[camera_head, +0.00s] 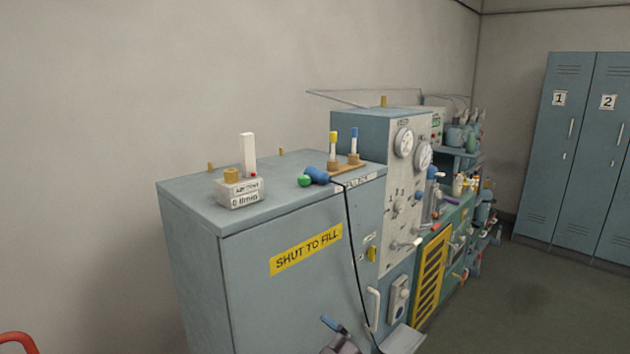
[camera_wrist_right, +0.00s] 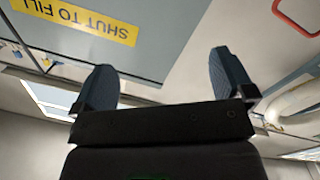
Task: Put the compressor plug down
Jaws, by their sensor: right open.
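A blue plug-like piece with a green end (camera_head: 317,176) lies on top of the grey-blue cabinet (camera_head: 185,188), near its front edge. A black cable runs from it down the cabinet front. I take it to be the compressor plug. My right gripper (camera_head: 334,325) shows only in part at the bottom of the head view, below and apart from the plug, in front of the cabinet. In the right wrist view the right gripper (camera_wrist_right: 162,62) is open, with nothing between its two blue fingers. The plug is not visible there. My left gripper is not in view.
The cabinet top also holds a white labelled block (camera_head: 239,193) and a small wooden rack (camera_head: 346,167) with tubes. A yellow SHUT TO FILL sign (camera_head: 306,249) is on its front. A gauge panel (camera_head: 385,180) stands to the right. Blue lockers (camera_head: 575,150) stand far right.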

